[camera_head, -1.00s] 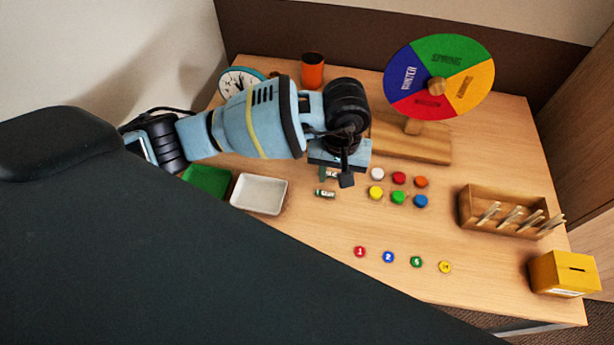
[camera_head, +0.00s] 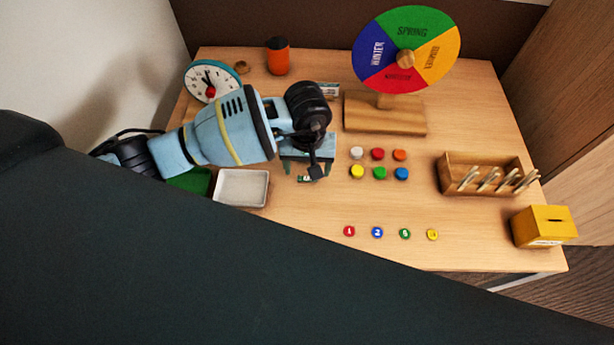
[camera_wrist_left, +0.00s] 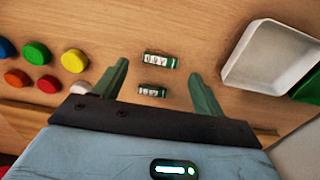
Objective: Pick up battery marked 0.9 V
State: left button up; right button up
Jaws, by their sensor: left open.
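Two small green batteries with pale labels lie on the wooden table. In the left wrist view the farther battery (camera_wrist_left: 161,61) lies between the fingertips of my left gripper (camera_wrist_left: 160,72). The nearer battery (camera_wrist_left: 152,91) lies deeper between the fingers in the picture. The label print is too blurred to read surely. My left gripper is open and holds nothing. In the head view it points down over the batteries (camera_head: 306,170). One battery (camera_head: 303,179) shows there just below its fingers; the other is hidden behind the gripper. My right gripper is not seen.
A white tray (camera_head: 241,188) stands left of the batteries, beside a green tray (camera_head: 191,181). Coloured discs (camera_head: 379,172) lie to the right.

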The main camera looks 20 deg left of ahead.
pick_arm(q)
jog(key=shift+f, duration=1.25)
jog(key=c, duration=1)
jog(key=shift+c, duration=0.2)
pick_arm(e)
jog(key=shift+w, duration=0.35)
pick_arm(q)
jog(key=shift+r, duration=0.2)
